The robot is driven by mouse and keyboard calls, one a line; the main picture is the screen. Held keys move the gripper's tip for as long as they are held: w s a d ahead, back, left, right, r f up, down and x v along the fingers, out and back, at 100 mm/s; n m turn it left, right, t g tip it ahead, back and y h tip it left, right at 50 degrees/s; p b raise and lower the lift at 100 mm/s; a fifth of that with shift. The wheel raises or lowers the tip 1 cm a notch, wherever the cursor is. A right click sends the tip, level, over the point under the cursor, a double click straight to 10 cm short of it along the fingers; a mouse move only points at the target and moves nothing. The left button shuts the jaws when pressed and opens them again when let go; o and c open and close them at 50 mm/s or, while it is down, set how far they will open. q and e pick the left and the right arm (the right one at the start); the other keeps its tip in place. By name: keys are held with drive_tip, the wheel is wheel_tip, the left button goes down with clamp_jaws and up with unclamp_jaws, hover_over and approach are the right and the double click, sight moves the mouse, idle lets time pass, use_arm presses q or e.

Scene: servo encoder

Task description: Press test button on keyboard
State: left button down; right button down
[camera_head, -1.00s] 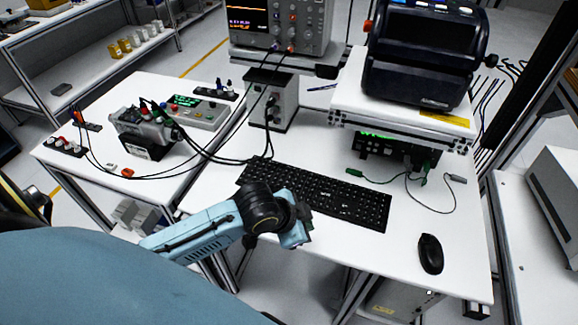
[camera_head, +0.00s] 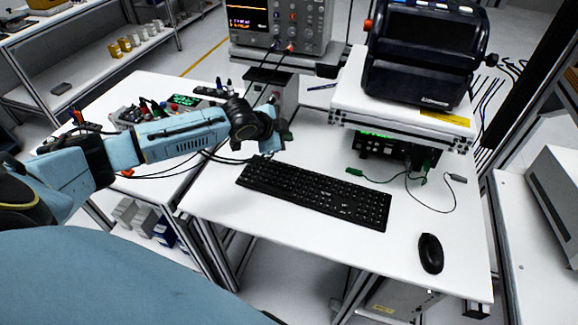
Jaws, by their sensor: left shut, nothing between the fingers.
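The black keyboard (camera_head: 318,193) lies on the white table, slanting down to the right, and shows in full. My left gripper (camera_head: 284,138) is shut and empty. It is above the table behind the keyboard's left end, in front of the grey box, and apart from the keys. Single key labels are too small to read, so I cannot tell which key is the test button. My right gripper is not in view.
A black mouse (camera_head: 430,253) lies right of the keyboard. The grey box (camera_head: 270,88), partly behind my arm, and the raised white shelf (camera_head: 400,112) with a dark device stand at the back. Cables lie behind the keyboard. Table space in front of the keyboard is clear.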

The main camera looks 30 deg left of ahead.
use_arm(q)
drive_tip(key=shift+f, duration=0.1)
drive_tip(key=b, duration=0.8)
hover_over(286, 170)
wheel_tip(286, 170, down, 7)
drive_tip(key=shift+f, duration=0.8)
drive_tip(key=shift+f, duration=0.2)
idle(0.9)
drive_tip(key=shift+f, duration=0.25)
drive_tip(key=shift+f, duration=0.4)
idle(0.8)
drive_tip(key=shift+r, duration=0.1)
drive_tip(key=shift+r+p, duration=0.7)
drive_tip(key=shift+p, duration=0.15)
